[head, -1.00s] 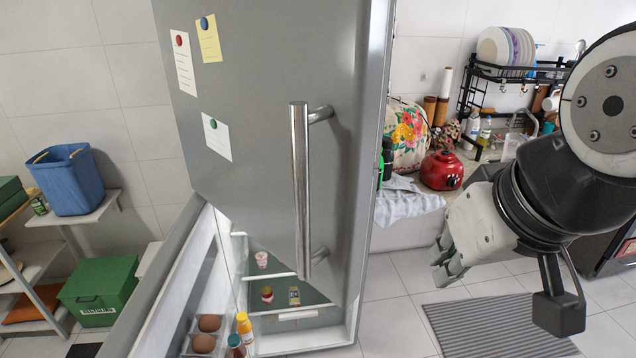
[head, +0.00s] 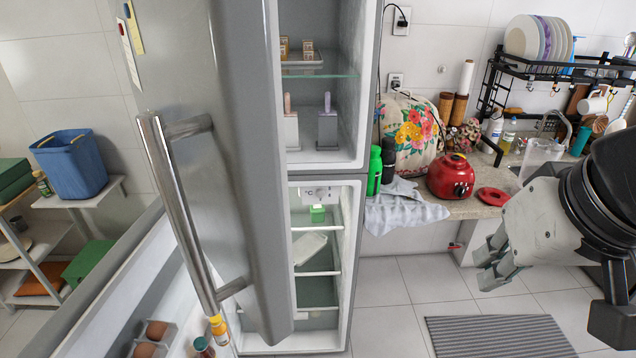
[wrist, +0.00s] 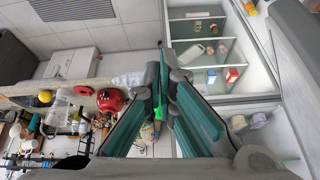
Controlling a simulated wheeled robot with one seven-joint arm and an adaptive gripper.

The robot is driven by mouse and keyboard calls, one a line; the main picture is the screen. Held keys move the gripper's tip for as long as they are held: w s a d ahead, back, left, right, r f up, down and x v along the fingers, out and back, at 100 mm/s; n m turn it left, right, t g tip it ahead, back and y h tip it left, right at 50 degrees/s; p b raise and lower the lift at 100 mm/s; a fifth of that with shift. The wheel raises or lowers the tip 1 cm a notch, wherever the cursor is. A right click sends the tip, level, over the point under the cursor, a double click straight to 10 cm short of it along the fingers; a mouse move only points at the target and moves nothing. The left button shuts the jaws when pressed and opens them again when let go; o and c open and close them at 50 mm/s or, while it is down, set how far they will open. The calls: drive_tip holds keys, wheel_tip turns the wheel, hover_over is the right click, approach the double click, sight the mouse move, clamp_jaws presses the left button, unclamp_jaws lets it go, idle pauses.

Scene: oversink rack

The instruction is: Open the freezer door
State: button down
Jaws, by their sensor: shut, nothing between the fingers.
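The grey freezer door (head: 225,150) stands open in the head view, swung to the left and seen at a slant. Its long metal handle (head: 180,210) is on its outer face. The freezer compartment (head: 345,150) shows to the right of the door, with a glass shelf and ice pops on stands inside. My gripper (head: 490,275) is shut and empty at the right, well apart from the handle and door. In the wrist view its fingers (wrist: 165,68) are together, with open fridge shelves (wrist: 200,58) beyond. The door handle does not show there.
The lower fridge door (head: 110,290) is also open, with eggs and bottles on it. A counter (head: 460,208) at the right holds a red appliance (head: 450,177), a floral cover (head: 408,130) and a dish rack (head: 530,68). Floor around the striped mat (head: 500,337) is clear.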

drive_tip(key=w+a+f+m+g+y+b, duration=0.3)
drive_tip(key=w+a+f+m+g+b, duration=0.3)
drive_tip(key=w+b, duration=0.25)
drive_tip(key=w+a+f+m+g+y+b, duration=0.45)
drive_tip(key=w+a+f+b, duration=0.3)
drive_tip(key=w, duration=0.25)
drive_tip(key=s+a+f+p, duration=0.1)
drive_tip(key=s+a+f, duration=0.5)
drive_tip(key=s+a, duration=0.1)
drive_tip(key=shift+s+a+n+h, duration=0.15)
drive_tip(key=shift+a+n+h, duration=0.3)
drive_tip(key=shift+a, duration=0.45)
drive_tip(key=shift+g, duration=0.25)
